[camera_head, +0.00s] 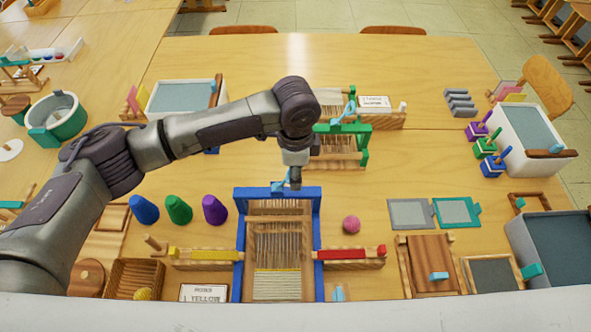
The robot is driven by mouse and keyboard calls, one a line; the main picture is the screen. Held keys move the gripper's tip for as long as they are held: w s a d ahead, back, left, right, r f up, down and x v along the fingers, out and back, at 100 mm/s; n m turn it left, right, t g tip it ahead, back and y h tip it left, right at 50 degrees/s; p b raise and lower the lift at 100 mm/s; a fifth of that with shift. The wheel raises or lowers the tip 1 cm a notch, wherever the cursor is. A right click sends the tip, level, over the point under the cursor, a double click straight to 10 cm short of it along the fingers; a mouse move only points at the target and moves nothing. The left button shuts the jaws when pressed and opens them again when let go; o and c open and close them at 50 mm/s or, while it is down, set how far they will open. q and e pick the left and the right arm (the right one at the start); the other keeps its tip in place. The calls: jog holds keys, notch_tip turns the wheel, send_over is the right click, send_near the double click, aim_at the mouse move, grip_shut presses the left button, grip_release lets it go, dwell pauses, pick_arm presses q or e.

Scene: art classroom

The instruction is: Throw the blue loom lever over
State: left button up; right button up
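The blue loom (317,238) stands upright at the front middle of the table, with pale warp threads and a yellow band of weaving. A light-blue lever (281,182) shows at its top bar, partly hidden by my gripper. My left gripper (295,184) points down at the loom's top bar, just right of the lever. It is seen edge-on and small, so I cannot tell its opening or whether it touches the lever. My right gripper is not in view.
A green loom (362,145) with a light-blue lever (348,111) stands behind, partly covered by my arm. Blue, green and purple cones (215,210) stand left; a pink ball (351,224) lies right.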

pick_arm(q)
grip_shut()
